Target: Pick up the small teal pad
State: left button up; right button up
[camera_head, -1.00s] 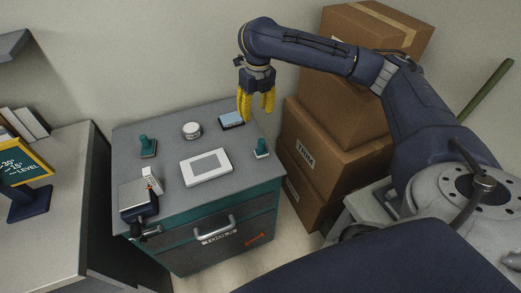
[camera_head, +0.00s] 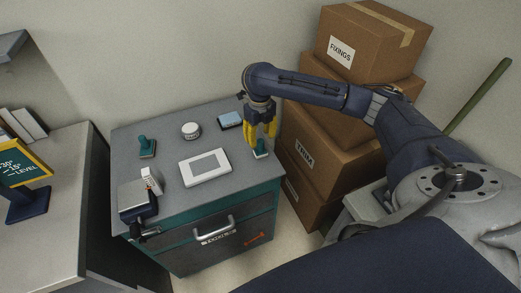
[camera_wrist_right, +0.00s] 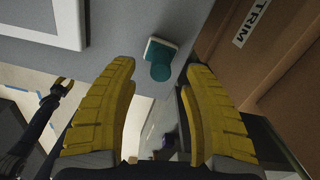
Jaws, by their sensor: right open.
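A small teal piece (camera_head: 261,150) with an upright round knob and a pale base stands near the right edge of the grey cabinet top. It also shows in the right wrist view (camera_wrist_right: 160,64), between and beyond the fingertips. A flat pad with a light-blue top and dark case (camera_head: 230,120) lies at the back right. My right gripper (camera_head: 262,146), with yellow fingers, is open and points down over the knobbed teal piece. Its fingers (camera_wrist_right: 160,78) look apart from it on both sides; contact cannot be told.
A similar teal piece (camera_head: 147,147), a white round tub (camera_head: 190,130), a white tablet (camera_head: 205,167) and a silver-and-dark device (camera_head: 138,199) share the cabinet top (camera_head: 178,201). Stacked cardboard boxes (camera_head: 333,150) stand close on the right.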

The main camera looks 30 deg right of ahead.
aim_at(260, 147)
jog(key=shift+f, duration=3.05)
jog(key=shift+c, duration=0.4)
grip_shut()
